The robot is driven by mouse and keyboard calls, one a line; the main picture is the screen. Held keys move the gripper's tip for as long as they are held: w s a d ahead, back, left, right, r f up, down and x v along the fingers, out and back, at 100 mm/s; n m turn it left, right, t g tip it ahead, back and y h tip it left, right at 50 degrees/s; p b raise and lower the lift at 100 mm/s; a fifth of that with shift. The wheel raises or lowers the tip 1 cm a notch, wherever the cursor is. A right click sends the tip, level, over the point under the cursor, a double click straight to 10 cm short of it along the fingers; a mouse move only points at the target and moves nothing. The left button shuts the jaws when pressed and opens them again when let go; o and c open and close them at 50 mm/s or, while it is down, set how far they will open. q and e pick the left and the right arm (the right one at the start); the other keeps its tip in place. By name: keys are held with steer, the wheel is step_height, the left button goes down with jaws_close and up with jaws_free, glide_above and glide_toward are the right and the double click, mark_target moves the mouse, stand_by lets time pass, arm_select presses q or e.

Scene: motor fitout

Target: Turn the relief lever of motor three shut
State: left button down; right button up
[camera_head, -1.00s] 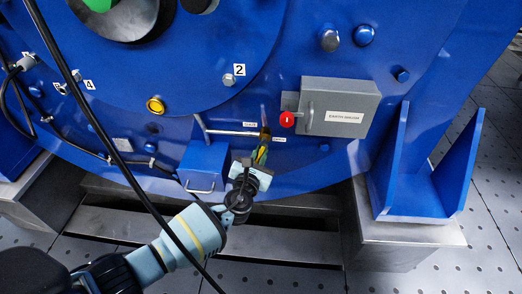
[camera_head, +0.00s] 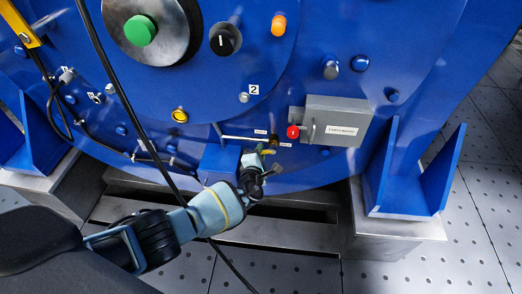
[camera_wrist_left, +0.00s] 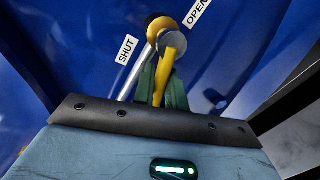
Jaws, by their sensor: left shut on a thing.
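The yellow relief lever (camera_wrist_left: 168,66) shows close up in the left wrist view, hanging down from its round pivot at the end of a metal pipe. The SHUT label (camera_wrist_left: 127,50) is left of the pivot and the OPEN label (camera_wrist_left: 197,12) is above right. My left gripper (camera_head: 258,161) is shut on the lever's handle; its black-edged jaw hides the handle's lower end. In the head view the lever is small and mostly hidden by the gripper, below the SHUT label (camera_head: 261,131) and beside the OPEN label (camera_head: 286,144). My right gripper is out of view.
A grey box (camera_head: 345,118) with a red knob (camera_head: 293,132) sits right of the lever. A blue box (camera_head: 218,162) is just left of the gripper. A blue bracket (camera_head: 405,185) stands at the right. A black cable (camera_head: 131,121) crosses in front of the blue casing.

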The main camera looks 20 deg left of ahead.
arm_select(q)
steer(key=shift+a+r+m+y+p, duration=0.1)
steer(key=shift+r+m+y+p, duration=0.1)
steer(key=shift+r+m+p, duration=0.3)
steer(key=shift+r+m+y+p, duration=0.1)
steer(key=shift+m+y+p, duration=0.15)
steer(key=shift+m, duration=0.45)
steer(key=shift+r+m+p, duration=0.15)
steer(key=shift+m+p, duration=0.2)
steer(key=shift+m, duration=0.15)
steer(key=c, duration=1.5)
jaws_free()
steer(key=p+v, duration=0.6)
steer(key=v, duration=0.2)
steer(key=shift+p, duration=0.3)
